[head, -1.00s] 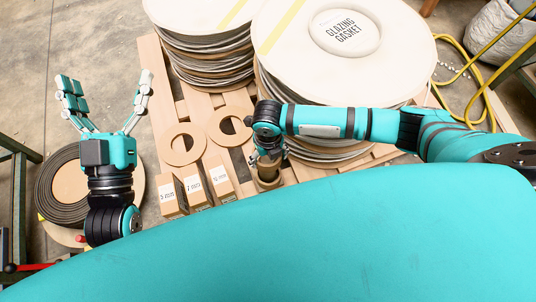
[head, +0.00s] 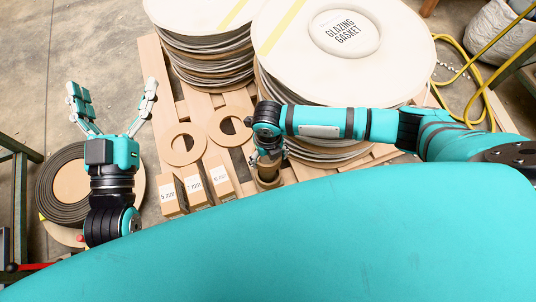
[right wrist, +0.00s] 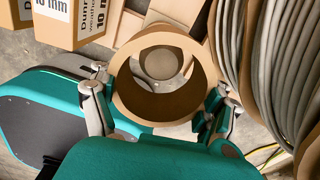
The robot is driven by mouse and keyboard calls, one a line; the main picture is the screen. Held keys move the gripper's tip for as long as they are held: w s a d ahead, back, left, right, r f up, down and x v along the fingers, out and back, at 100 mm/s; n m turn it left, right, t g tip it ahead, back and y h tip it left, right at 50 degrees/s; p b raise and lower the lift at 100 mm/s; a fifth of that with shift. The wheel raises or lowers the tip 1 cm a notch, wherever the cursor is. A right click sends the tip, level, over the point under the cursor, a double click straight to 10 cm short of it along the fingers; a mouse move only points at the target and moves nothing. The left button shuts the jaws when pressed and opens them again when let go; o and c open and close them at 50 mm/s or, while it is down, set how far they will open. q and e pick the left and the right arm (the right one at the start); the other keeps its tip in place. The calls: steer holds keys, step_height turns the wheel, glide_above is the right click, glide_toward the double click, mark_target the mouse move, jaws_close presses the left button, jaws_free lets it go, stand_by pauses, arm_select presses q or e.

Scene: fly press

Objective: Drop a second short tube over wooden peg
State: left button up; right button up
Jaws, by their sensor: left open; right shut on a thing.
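My right gripper (right wrist: 160,100) is shut on a short brown cardboard tube (right wrist: 134,90), with fingers on both sides of it. Through the tube's open bore a round, pale-rimmed end (right wrist: 162,64) shows, apparently the wooden peg. It sits toward the top of the opening, and I cannot tell whether the tube is around it or above it. In the head view the right gripper (head: 268,157) points down over a brown cylinder (head: 268,173); wrist and body hide most of this. My left gripper (head: 113,108) is open and empty, fingers spread, at the left.
Several labelled boxes (head: 194,190) stand left of the right gripper. Two flat rings (head: 184,144) lie on the pallet. Tall gasket stacks (head: 345,35) rise behind the right arm. A dark coil (head: 60,190) lies by the left arm. Floor at upper left is clear.

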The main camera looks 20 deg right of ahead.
mark_target(268, 161)
arm_select(q)
steer(key=shift+w+f+g, duration=0.1)
steer(key=shift+f+g, duration=0.2)
steer(key=shift+f, duration=0.1)
steer(key=shift+s+r+t, duration=0.2)
steer(key=shift+r+t, duration=0.3)
steer(key=shift+r, duration=0.4)
arm_select(e)
steer(key=shift+f, duration=0.5)
stand_by(0.6)
arm_select(q)
steer(key=shift+s+r+t+h+b, duration=0.25)
steer(key=shift+s+r+t, duration=0.15)
steer(key=shift+r+t, duration=0.25)
steer(key=shift+s+r+t+h+b, duration=0.25)
steer(key=shift+s+r+t, duration=0.25)
steer(key=shift+r, duration=0.35)
steer(key=shift+s+r+t+h+b, duration=0.25)
steer(key=shift+s+r+t, duration=0.1)
steer(key=shift+r+t, duration=0.3)
arm_select(e)
steer(key=shift+f, duration=1.35)
stand_by(1.0)
arm_select(q)
steer(key=shift+r, duration=0.1)
arm_select(e)
steer(key=o, duration=1.1)
steer(key=shift+c, duration=0.2)
